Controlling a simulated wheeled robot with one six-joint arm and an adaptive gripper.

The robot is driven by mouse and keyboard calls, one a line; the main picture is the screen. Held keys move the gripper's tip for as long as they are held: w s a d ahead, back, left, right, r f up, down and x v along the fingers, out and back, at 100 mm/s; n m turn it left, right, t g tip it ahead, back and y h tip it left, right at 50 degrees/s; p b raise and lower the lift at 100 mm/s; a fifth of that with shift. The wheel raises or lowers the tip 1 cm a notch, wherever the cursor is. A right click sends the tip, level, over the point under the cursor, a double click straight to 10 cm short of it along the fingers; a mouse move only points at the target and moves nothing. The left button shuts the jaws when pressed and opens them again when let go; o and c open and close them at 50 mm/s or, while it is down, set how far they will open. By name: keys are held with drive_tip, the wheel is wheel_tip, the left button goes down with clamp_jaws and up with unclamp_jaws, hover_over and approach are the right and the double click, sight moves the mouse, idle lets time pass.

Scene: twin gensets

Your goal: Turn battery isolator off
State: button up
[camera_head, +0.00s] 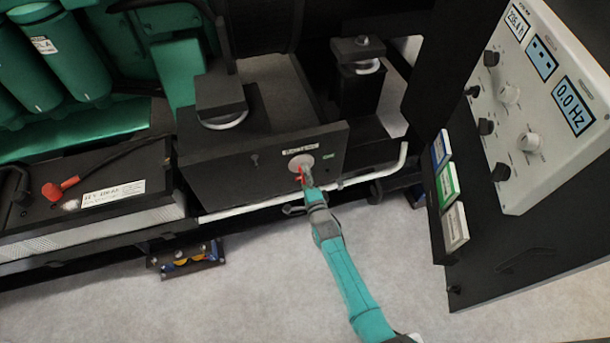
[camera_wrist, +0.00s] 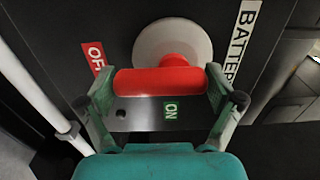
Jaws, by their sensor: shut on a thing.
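The battery isolator's red handle (camera_wrist: 160,81) sits in front of a round pale disc (camera_wrist: 172,50) on a dark panel (camera_head: 222,168). My gripper (camera_head: 305,178) is at the handle and is shut on it, one finger at each end of the red bar in the wrist view (camera_wrist: 162,84). The bar lies level across the wrist view, its left end close to the red OFF label (camera_wrist: 96,58). The green ON label (camera_wrist: 170,110) is below the bar. A white BATTERY label (camera_wrist: 241,45) runs along the right; it also shows above the disc in the head view (camera_head: 300,149).
A pale pipe (camera_head: 260,206) runs just below the panel. A battery (camera_head: 110,200) with a red terminal cap (camera_head: 62,187) stands at left. A control panel with a display and knobs (camera_head: 545,100) stands at right. The floor in front is mostly clear.

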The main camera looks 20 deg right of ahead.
idle(0.4)
drive_tip(key=o, duration=0.8)
drive_tip(key=s, duration=1.2)
